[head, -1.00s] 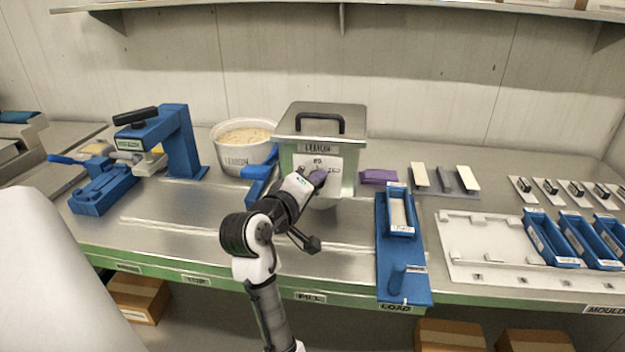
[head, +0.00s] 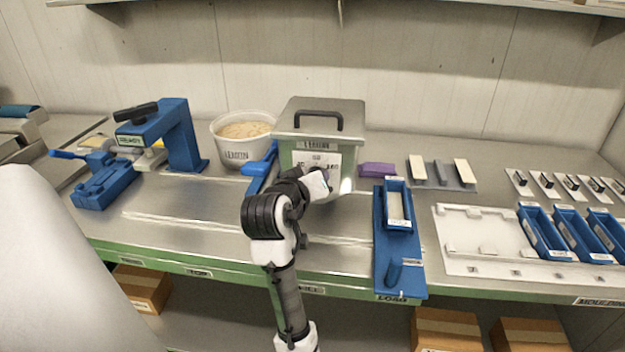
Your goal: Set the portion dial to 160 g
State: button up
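The steel kettle box (head: 345,118) with a black lid handle stands at the back middle of the bench. Its white dial plate (head: 301,160) faces me, with small markings that I cannot read clearly. The portion dial itself is hidden behind my wrist, so its setting cannot be read. My gripper (head: 322,174) is at the lower part of the plate, in front of the dial. Its fingers are hidden by the hand, and I cannot tell whether they touch or hold the dial.
A blue lever (head: 262,168) sticks out left of the kettle, by a white tub (head: 235,151). A purple cloth (head: 378,169) lies to the right. A blue loading board (head: 385,262) with a mould is front right. A blue press (head: 180,135) stands left.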

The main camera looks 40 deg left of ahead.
dwell(0.4)
jog(key=o, duration=1)
jog(key=shift+c, duration=0.2)
jog(key=b+v, duration=0.2)
jog(key=v, duration=1.2)
jog(key=shift+w+r, duration=0.1)
jog(key=shift+w, duration=0.05)
